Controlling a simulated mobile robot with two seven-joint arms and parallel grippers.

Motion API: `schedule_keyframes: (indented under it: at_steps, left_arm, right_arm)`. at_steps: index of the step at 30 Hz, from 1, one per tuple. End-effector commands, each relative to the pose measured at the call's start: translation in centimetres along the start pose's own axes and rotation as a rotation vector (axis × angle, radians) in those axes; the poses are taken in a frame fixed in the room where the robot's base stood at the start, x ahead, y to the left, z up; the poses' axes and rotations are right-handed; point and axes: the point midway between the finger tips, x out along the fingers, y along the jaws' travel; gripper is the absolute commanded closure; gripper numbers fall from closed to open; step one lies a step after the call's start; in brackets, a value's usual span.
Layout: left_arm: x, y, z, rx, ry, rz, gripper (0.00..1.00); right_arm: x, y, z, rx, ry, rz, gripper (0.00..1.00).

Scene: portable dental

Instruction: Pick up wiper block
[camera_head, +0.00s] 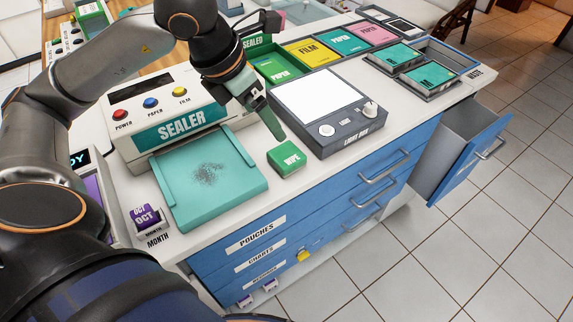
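The wiper block (286,160) is a small green block with the word WIPE on its top. It lies flat on the white counter, between the teal sealer pad and the light box. My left gripper (272,118) reaches in from the upper left and points down toward the block, with its tips a little above and behind it in the picture. A gap shows between the tips and the block. The green fingers overlap from this angle, so I cannot tell whether they are open or shut. My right gripper is out of view.
The sealer (180,122) and its teal pad (213,203), with dark specks, stand to the left. The light box (335,141) is close on the right. A purple month stamp (146,217) sits at front left. An open drawer (462,158) sticks out at the right.

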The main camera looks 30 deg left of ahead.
Motion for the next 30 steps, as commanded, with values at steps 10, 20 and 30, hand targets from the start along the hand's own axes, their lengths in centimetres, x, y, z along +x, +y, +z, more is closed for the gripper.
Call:
schedule_keyframes:
  at_steps: [10,20,30]
  left_arm:
    - [5.7,-0.1,-0.2,-0.001,0.005,-0.004,0.00]
    - [8.8,-0.3,-0.4,0.000,0.005,-0.004,0.00]
    - [12.5,-0.5,-0.5,0.000,0.002,-0.002,0.00]
  right_arm:
    - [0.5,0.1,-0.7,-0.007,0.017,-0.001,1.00]
    - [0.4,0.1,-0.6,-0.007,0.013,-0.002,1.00]
    - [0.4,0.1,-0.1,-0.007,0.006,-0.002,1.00]
